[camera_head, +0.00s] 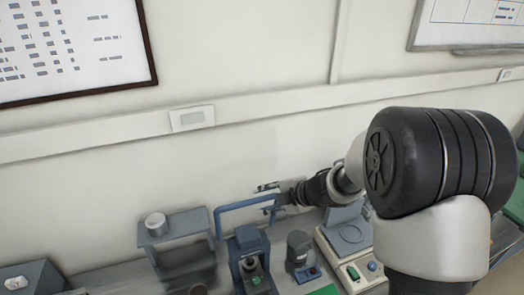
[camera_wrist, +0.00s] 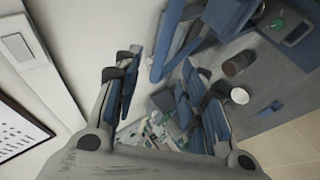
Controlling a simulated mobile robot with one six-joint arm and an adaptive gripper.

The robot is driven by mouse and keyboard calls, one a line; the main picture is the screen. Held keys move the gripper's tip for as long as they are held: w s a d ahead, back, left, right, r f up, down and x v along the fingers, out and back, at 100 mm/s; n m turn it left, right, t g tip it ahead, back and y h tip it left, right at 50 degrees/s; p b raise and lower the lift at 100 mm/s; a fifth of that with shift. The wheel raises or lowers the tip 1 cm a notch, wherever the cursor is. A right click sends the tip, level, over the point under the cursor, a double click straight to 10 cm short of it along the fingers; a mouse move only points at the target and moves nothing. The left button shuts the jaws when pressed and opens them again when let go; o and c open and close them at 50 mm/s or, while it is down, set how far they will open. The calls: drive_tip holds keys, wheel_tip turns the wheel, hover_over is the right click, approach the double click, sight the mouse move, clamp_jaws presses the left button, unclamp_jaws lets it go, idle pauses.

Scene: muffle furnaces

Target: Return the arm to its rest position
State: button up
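My gripper (camera_head: 275,199) is held out to the left at the end of my arm, in front of the wall and above the bench equipment. In the wrist view my gripper (camera_wrist: 166,90) has its two blue-padded fingers well apart, with nothing seen held between them. The black and white arm links fill the right side of the head view. The base of the arm is out of view.
Below my gripper stand a blue-framed device (camera_head: 247,240), a dark grey instrument (camera_head: 299,250) and a white balance (camera_head: 333,262). A grey stand (camera_head: 174,230) is to the left. A wall rail (camera_head: 100,136) runs behind. Open space lies above the equipment.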

drive_tip(key=s+d+r+m+t+h+b, duration=0.2)
drive_tip(key=s+d+m+t+h+b, duration=0.25)
drive_tip(key=d+m+h+b, duration=0.6)
drive_tip(key=s+d+f+m+g+b, duration=0.2)
drive_tip(key=s+d+f+m+b, duration=0.15)
drive_tip(key=s+b, duration=0.35)
drive_tip(key=s+d+f+m+g+b, duration=0.2)
drive_tip(key=s+f+m+b, duration=0.25)
drive_tip(key=s, duration=0.45)
drive_tip(key=s+a+f+m+g+y+b, duration=0.1)
drive_tip(key=s+a+f+m+b, duration=0.1)
drive_tip(key=s+f, duration=0.2)
drive_tip(key=s+a+f+m+g+y+b, duration=0.1)
drive_tip(key=s+f, duration=0.4)
drive_tip(key=s, duration=0.5)
drive_tip(key=a+m+y+b, duration=0.1)
drive_tip(key=a+m+b, duration=0.1)
drive_tip(key=shift+s+a+g, duration=0.15)
drive_tip(key=shift+a+g, duration=0.2)
